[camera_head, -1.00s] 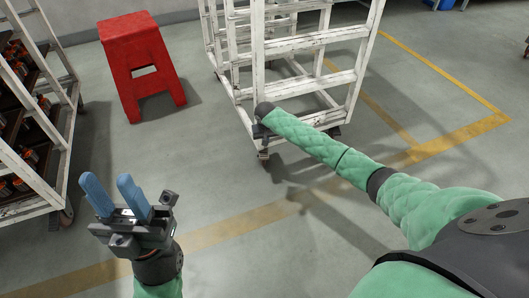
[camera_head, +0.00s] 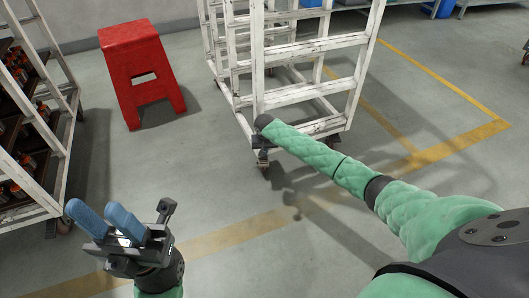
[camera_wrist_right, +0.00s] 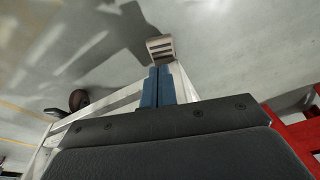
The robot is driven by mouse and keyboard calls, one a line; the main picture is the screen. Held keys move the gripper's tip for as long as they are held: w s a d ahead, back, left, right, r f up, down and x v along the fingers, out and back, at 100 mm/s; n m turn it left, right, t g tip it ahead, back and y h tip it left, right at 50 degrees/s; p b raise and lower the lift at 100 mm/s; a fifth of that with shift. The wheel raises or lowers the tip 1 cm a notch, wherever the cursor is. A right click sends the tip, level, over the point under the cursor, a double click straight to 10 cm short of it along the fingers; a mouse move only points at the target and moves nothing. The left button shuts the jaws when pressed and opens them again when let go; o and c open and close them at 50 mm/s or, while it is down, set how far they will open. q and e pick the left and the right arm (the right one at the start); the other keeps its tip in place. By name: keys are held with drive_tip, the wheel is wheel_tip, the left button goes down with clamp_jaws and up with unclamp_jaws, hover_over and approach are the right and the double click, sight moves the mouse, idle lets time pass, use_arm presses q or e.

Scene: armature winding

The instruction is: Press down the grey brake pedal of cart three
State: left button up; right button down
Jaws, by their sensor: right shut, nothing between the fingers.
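A white, worn-framed cart (camera_head: 317,45) stands at the top middle of the head view; no number is readable on it. In the right wrist view, a light grey slatted pedal (camera_wrist_right: 160,47) shows just beyond my right gripper's fingertips. My right gripper (camera_wrist_right: 158,70) has its blue fingers shut together, empty; I cannot tell whether they touch the pedal. In the head view the right forearm reaches the cart's near lower corner and hides that gripper. My left gripper (camera_head: 95,208) is open and empty above the floor at the lower left.
A red stool (camera_head: 142,75) stands left of the cart. A loaded white rack (camera_head: 58,135) on wheels is at the left edge. The cart's caster (camera_wrist_right: 78,100) shows in the wrist view. Yellow lines (camera_head: 440,152) mark the floor; the middle floor is clear.

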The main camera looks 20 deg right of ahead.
drive_tip(key=b, duration=0.2)
hover_over(264, 163)
drive_tip(key=f, duration=0.5)
drive_tip(key=shift+s+f, duration=0.3)
drive_tip(key=shift+s, duration=0.05)
drive_tip(key=shift+w+f, duration=0.15)
drive_tip(key=shift+f, duration=0.5)
